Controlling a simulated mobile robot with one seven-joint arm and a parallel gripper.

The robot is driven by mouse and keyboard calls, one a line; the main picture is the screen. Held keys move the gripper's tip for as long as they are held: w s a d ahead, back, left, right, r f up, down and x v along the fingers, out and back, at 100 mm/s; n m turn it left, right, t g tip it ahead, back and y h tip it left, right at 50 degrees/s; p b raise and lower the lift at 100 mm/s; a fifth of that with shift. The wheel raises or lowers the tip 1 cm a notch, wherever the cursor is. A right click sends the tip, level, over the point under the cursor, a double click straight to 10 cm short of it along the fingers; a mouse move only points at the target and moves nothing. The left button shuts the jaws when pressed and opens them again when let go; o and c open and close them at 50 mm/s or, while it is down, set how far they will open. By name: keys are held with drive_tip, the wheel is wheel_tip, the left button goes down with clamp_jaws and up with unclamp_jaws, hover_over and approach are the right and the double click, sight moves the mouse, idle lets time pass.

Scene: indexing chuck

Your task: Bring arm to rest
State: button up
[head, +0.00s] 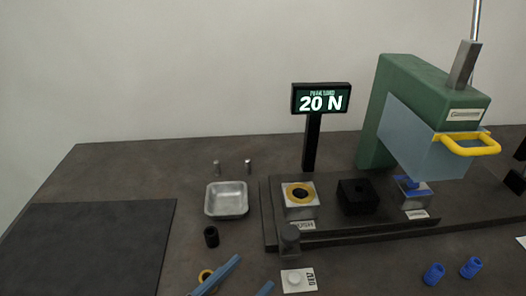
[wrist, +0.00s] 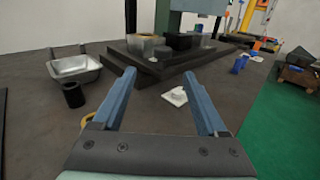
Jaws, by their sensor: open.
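My gripper (head: 253,271) shows at the bottom edge of the head view as two blue fingers. In the wrist view my gripper (wrist: 160,76) has its fingers spread wide with nothing between them. It is apart from the fixture plate (wrist: 166,65), which lies beyond the fingertips. A white button on a square base (wrist: 175,96) is seen in the gap between the fingers, near the right one. A brass-coloured ring (head: 205,275) lies by the left finger, which partly hides it in the wrist view. Most of my arm is out of view.
A green press (head: 425,85) with a blue guard and yellow handle stands right. A display (head: 321,98) reads 20 N. A metal tray (head: 227,200), a black cylinder (head: 211,237) and blue cylinders (head: 433,274) stand on the table. The dark mat (head: 90,245) at left is clear.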

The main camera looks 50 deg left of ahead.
drive_tip(key=shift+s, duration=0.6)
drive_tip(key=w+d+r+m+t+h+p, duration=0.15)
drive_tip(key=w+d+r+m, duration=0.25)
drive_tip(key=w+r+m, duration=0.4)
drive_tip(key=w+d+r+m+p, duration=0.35)
drive_tip(key=r+m, duration=0.35)
drive_tip(key=r, duration=0.3)
drive_tip(key=w+d+r+m+t+h+p, duration=0.1)
drive_tip(key=w+d+r+m+p, duration=0.15)
drive_tip(key=w+r+m, duration=0.6)
drive_tip(key=s+d+r+m+t+p, duration=0.1)
drive_tip(key=s+d+r+m+t, duration=0.1)
drive_tip(key=r, duration=0.8)
drive_tip(key=s+d+r+m+t+p, duration=0.1)
drive_tip(key=s+d+r+m, duration=0.3)
drive_tip(key=r, duration=0.6)
drive_tip(key=s+d+r+m+t+p, duration=0.1)
drive_tip(key=s+d+r+m+t, duration=0.2)
drive_tip(key=d+r+m, duration=0.4)
wheel_tip(320, 180, up, 4)
drive_tip(key=shift+f+m+t+p, duration=0.25)
drive_tip(key=shift+m+t+p, duration=0.2)
drive_tip(key=shift+t, duration=0.1)
drive_tip(key=shift+f, duration=0.15)
